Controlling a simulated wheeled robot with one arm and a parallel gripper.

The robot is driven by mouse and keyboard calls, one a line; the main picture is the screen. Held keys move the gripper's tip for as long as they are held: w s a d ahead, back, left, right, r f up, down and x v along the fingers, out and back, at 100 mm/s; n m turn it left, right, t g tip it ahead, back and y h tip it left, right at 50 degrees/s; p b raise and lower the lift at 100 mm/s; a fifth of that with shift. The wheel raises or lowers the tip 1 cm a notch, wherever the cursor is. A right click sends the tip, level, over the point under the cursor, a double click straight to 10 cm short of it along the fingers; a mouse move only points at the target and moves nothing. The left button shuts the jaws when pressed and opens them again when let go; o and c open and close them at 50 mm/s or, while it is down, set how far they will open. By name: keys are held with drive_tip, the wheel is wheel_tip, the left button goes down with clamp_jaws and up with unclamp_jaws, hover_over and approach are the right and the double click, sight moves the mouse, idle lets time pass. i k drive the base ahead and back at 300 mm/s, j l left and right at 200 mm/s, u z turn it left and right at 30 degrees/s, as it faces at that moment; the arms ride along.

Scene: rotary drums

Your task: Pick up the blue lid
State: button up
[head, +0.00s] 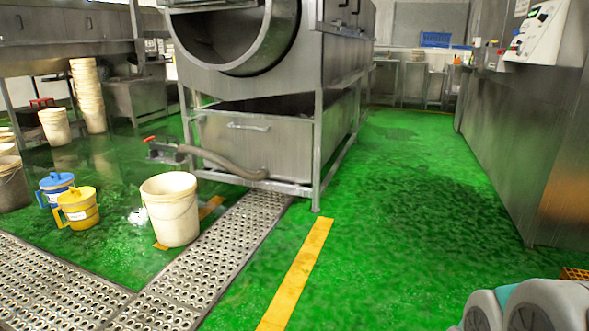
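My gripper is not in view. Part of my own body shows at the bottom right corner, far from the blue lid.
A large white bucket (170,209) stands right of the lidded containers. A perforated metal drain (205,262) crosses the floor. A steel drum machine (265,115) with a hose stands behind. Stacked buckets (89,95) are at the back left. Green floor (400,220) is open at right.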

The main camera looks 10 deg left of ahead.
sight(55, 179)
drive_tip(key=i+j+u, duration=0.2)
drive_tip(key=j+u, duration=0.25)
drive_tip(key=i+j+u, duration=0.2)
drive_tip(key=u, duration=0.25)
drive_tip(key=i+j+u, duration=0.3)
drive_tip(key=u, duration=0.15)
drive_tip(key=i+j+u, duration=0.2)
drive_tip(key=i+u, duration=0.25)
drive_tip(key=i+j+u, duration=0.2)
drive_tip(key=i, duration=1.55)
drive_tip(key=i+j+z, duration=0.1)
drive_tip(key=i+z, duration=0.25)
drive_tip(key=i, duration=0.55)
